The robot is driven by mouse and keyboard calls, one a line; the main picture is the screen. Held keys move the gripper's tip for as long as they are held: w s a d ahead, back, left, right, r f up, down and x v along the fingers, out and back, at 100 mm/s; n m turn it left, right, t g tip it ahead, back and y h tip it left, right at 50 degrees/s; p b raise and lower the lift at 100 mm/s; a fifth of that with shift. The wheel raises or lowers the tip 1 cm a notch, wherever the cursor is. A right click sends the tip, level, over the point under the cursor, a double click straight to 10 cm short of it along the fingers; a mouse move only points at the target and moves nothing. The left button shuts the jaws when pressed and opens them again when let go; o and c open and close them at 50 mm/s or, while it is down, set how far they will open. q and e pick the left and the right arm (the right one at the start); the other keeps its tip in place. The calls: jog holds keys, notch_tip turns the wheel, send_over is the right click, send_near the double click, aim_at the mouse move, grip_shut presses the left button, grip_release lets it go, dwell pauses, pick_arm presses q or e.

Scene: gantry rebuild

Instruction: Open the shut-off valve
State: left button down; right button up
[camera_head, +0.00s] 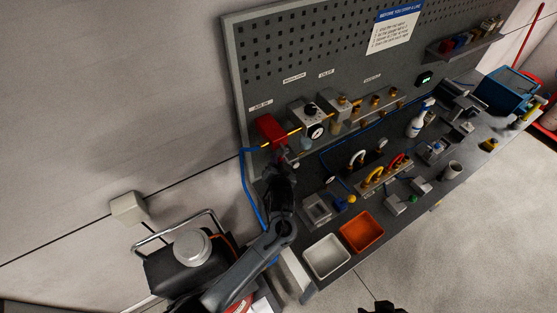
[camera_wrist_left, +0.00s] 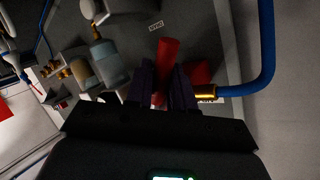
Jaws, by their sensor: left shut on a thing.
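The shut-off valve (camera_head: 269,128) shows red at the left end of the pegboard's pipe line, where a blue hose comes in. In the left wrist view its red lever (camera_wrist_left: 168,50) sticks out past my dark fingertips. My left gripper (camera_wrist_left: 166,88) is shut on the lever, with one finger on each side. Another red part (camera_wrist_left: 202,73) shows beside the right finger, above a brass fitting (camera_wrist_left: 205,91). In the head view my left gripper (camera_head: 284,163) is just below the valve, and its fingertips are hard to make out. A dark tip at the bottom edge may be my right gripper (camera_head: 381,307).
A gauge block (camera_head: 309,122) and brass fittings continue right of the valve. The blue hose (camera_head: 246,185) hangs along the board's left edge. Below are a white bin (camera_head: 326,257), an orange bin (camera_head: 362,232) and several bench parts.

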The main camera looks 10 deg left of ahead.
pick_arm(q)
jog(key=c, duration=1.1)
grip_release()
jog(key=shift+c, duration=0.2)
jog(key=b+v, duration=0.1)
jog(key=v, duration=0.9)
jog(key=shift+s, duration=0.4)
